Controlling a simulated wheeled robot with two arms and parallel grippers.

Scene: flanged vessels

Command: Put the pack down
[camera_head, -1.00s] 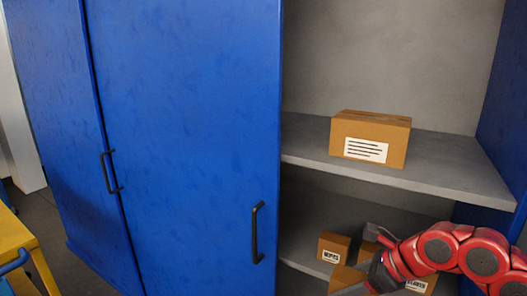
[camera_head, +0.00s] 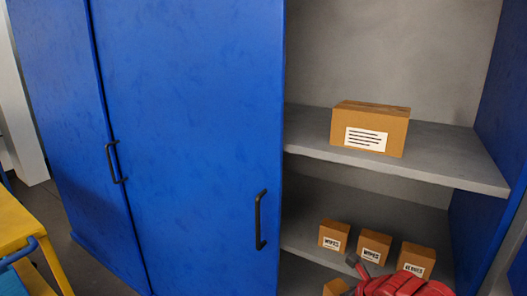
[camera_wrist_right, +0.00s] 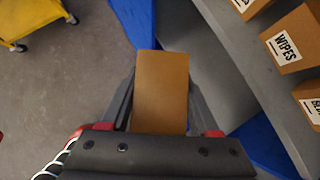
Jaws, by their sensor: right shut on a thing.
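My right gripper (camera_wrist_right: 161,105) is shut on a small brown cardboard pack (camera_wrist_right: 162,85), with one finger along each side. In the head view a corner of this pack (camera_head: 335,287) shows at the bottom edge, beside the grey gripper and my red arm. The wrist view shows it in front of the cabinet's open compartment, with floor and blue cabinet behind it. Its label is not visible. Two packs marked WIPES (camera_head: 334,235) (camera_head: 374,246) and a third labelled pack (camera_head: 416,260) stand in a row on the lower shelf (camera_head: 300,232). My left gripper is out of view.
A larger labelled carton (camera_head: 370,128) stands on the upper shelf (camera_head: 440,165), with bare shelf on both sides. A blue sliding door (camera_head: 185,140) closes the left part. A yellow table or cart (camera_head: 18,235) stands at the left; open floor (camera_wrist_right: 60,100) lies between.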

